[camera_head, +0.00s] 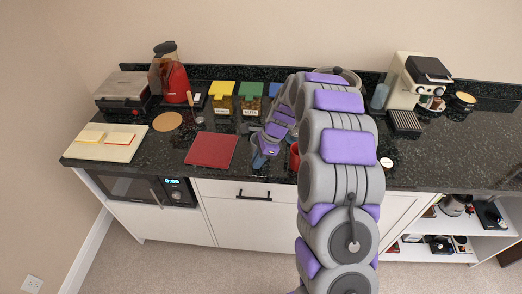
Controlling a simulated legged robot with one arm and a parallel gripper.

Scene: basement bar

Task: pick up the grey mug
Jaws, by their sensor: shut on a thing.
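A grey mug (258,161), small and bluish in this view, is at the front part of the dark counter (160,152). My gripper (262,150) reaches down to it from above and is shut on it. The fingers cover part of the mug, and I cannot tell whether its base touches the counter. My arm hides much of the counter to the right of the mug.
A red mug (294,157) stands close to the right, partly behind my arm. A red board (211,149) lies to the left. Jars with yellow (222,89) and green (251,91) lids stand behind. A coffee machine (410,80) is at the back right.

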